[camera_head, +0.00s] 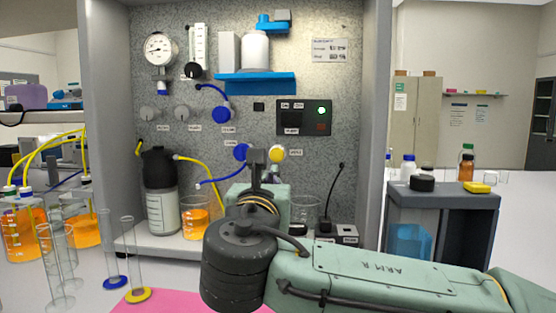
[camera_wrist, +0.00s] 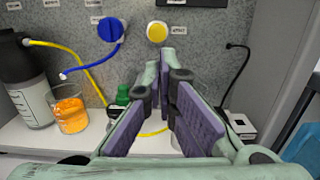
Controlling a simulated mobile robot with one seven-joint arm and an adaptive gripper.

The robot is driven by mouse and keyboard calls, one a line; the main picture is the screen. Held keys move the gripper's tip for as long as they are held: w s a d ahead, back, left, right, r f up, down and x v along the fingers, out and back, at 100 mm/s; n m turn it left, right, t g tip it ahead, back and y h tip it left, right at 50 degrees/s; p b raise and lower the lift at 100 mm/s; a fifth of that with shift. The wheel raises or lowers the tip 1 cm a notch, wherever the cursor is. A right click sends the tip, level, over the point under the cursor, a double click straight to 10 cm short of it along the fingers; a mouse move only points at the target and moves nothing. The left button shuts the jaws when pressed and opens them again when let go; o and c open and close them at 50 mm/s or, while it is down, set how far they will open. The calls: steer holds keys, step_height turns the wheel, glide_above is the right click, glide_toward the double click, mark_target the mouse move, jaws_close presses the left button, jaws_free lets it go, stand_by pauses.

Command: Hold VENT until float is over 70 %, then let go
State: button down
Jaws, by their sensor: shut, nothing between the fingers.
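The round yellow knob (camera_head: 277,154) is on the grey panel and also shows at the top of the wrist view (camera_wrist: 157,31). The blue knob (camera_head: 241,153) is left of it. Their labels are too small to read, so I cannot tell which control is VENT. A clear upright flow tube (camera_head: 198,43) stands at the panel's upper left; its float level is unreadable. My gripper (camera_wrist: 161,78) is shut and empty, its fingers pointing at the panel below the yellow knob. In the head view my wrist hides most of it.
A control box (camera_head: 303,117) with a lit green light is on the panel. A dark-topped bottle (camera_head: 161,190) and a beaker of orange contents (camera_head: 195,220) stand on the ledge at left. Glass cylinders (camera_head: 131,265) stand at front left. A side cabinet (camera_head: 440,200) is at right.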

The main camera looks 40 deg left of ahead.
mark_target(280, 156)
steer(key=p+x, duration=0.3)
steer(key=x, duration=1.1)
steer(key=shift+f+p, duration=0.1)
steer(key=shift+p, duration=0.25)
steer(key=shift+w, duration=0.1)
steer(key=shift+w+a+r+p, duration=0.25)
steer(key=shift+w+a+p, duration=0.2)
steer(key=shift+w, duration=0.25)
steer(key=shift+d+r, duration=0.15)
steer(key=shift+w, duration=0.1)
stand_by(0.6)
